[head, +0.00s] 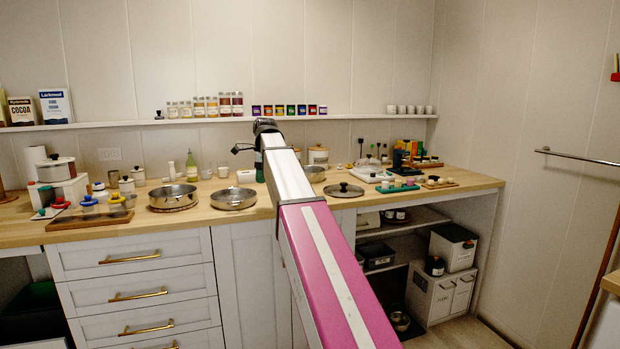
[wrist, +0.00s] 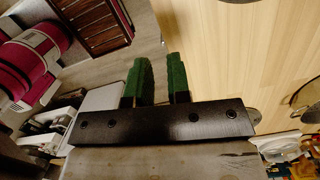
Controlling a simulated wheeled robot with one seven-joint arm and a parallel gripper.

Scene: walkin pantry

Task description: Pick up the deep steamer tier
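Two round steel pans stand side by side on the wooden counter in the head view. The left one (head: 173,196) has the taller wall and looks like the deep steamer tier; the right one (head: 233,198) is shallower. A third steel vessel (head: 314,173) is partly behind my arm, so its depth is hard to tell. My gripper (wrist: 159,78) shows in the wrist view with its two green fingers apart and nothing between them. It is above the counter's edge, and in the head view my arm mostly hides it, right of the shallower pan.
A dark lid (head: 344,189) lies on the counter right of my arm.

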